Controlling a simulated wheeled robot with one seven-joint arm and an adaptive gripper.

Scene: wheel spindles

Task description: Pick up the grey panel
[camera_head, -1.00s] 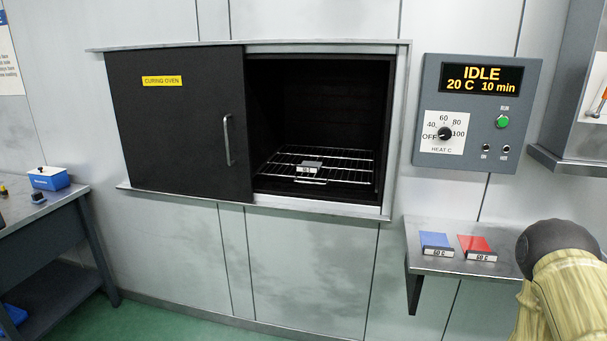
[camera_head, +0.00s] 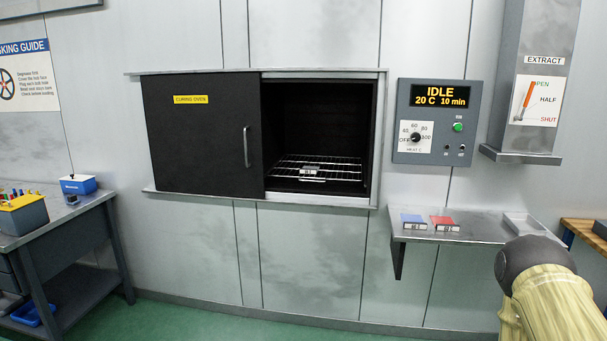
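A small grey panel (camera_head: 312,167) with a pale label on its front edge lies on the wire rack (camera_head: 335,175) inside the open right half of the curing oven (camera_head: 205,135). It is small in view and its label is too small to read. A blue panel (camera_head: 412,218) and a red panel (camera_head: 443,220) lie side by side on the metal shelf (camera_head: 470,233) to the right, below the control box. Part of my arm shows at the lower right, in front of the shelf's right end. My gripper is not in view.
The oven's black sliding door covers its left half. The control box (camera_head: 435,120) reads IDLE, 20 C, 10 min. A grey tray (camera_head: 525,224) sits at the shelf's right end. A workbench (camera_head: 75,220) stands at left. Green floor is clear below the oven.

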